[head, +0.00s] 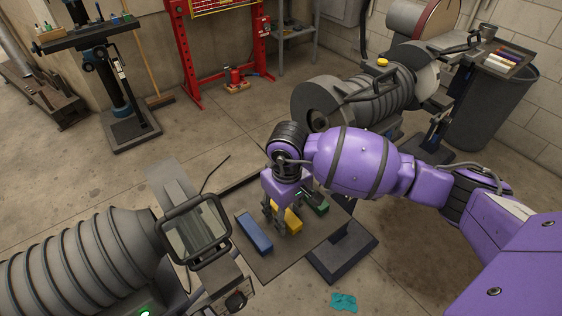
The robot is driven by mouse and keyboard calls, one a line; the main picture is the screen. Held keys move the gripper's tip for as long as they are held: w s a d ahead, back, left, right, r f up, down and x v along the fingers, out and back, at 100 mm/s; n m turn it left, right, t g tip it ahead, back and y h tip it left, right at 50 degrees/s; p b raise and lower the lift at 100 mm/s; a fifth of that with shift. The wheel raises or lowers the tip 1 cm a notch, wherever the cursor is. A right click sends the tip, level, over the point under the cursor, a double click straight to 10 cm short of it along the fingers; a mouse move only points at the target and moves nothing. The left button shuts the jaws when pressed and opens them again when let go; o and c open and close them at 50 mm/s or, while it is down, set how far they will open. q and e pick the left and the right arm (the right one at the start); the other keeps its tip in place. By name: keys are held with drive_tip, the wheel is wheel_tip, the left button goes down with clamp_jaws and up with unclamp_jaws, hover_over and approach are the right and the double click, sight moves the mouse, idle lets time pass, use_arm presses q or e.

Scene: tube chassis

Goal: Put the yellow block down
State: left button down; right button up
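The yellow block (292,219) is at the tabletop, between a blue block (254,233) on the left and a green block (320,206) on the right. My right gripper (275,217), at the end of the purple arm, points down at the yellow block. Its dark fingers are closed about the block and hide part of it. I cannot tell whether the block's underside touches the top. My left gripper does not show.
The blocks are over a small dark stand top (270,262). A teal cloth (344,302) lies on the floor. A grey ribbed machine (350,100) and a dark bin (490,105) stand behind. A red press frame (188,60) stands at the back.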

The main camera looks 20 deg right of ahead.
drive_tip(key=shift+r, duration=0.25)
wheel_tip(320, 180, up, 12)
idle(0.4)
drive_tip(key=shift+f, duration=0.1)
idle(0.4)
